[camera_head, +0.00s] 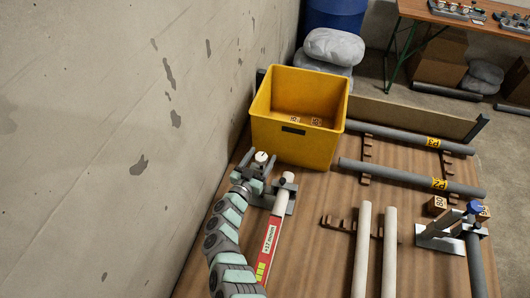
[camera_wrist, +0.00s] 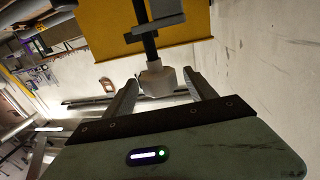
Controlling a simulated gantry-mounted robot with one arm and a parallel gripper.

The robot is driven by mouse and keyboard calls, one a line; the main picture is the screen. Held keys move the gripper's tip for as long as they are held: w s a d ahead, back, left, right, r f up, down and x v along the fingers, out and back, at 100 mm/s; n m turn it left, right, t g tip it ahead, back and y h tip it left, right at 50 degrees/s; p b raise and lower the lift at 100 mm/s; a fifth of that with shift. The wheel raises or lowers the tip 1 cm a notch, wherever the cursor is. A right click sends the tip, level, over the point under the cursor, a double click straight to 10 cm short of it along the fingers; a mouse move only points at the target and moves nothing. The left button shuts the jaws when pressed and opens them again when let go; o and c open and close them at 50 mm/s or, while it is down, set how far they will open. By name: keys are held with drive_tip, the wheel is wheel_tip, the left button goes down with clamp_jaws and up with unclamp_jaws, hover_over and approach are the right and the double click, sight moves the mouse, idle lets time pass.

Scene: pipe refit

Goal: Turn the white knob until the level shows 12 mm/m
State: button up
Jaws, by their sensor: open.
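The white knob (camera_head: 261,156) stands upright near the concrete wall, just in front of a yellow bin. A pale pipe (camera_head: 283,190) lies beside it in a grey clamp (camera_head: 290,199). A red level display (camera_head: 268,240) along this pipe appears to read +17 mm/m, with a yellow-green part at its lower end. My gripper (camera_head: 255,175) is at the knob. In the wrist view, my gripper (camera_wrist: 160,92) is open, with its fingers on either side of the knob (camera_wrist: 158,79). I cannot tell whether either finger touches it.
The yellow bin (camera_head: 288,145) holds small wooden blocks. Grey pipes (camera_head: 410,178) rest on wooden supports to the right. Two pale pipes (camera_head: 389,250) lie in front. A metal stand with a blue knob (camera_head: 474,207) is at right. The concrete wall (camera_head: 120,150) is close on the left.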

sight(264, 153)
drive_tip(key=shift+b+x, duration=0.75)
drive_tip(key=shift+x, duration=0.95)
drive_tip(key=c, duration=1.4)
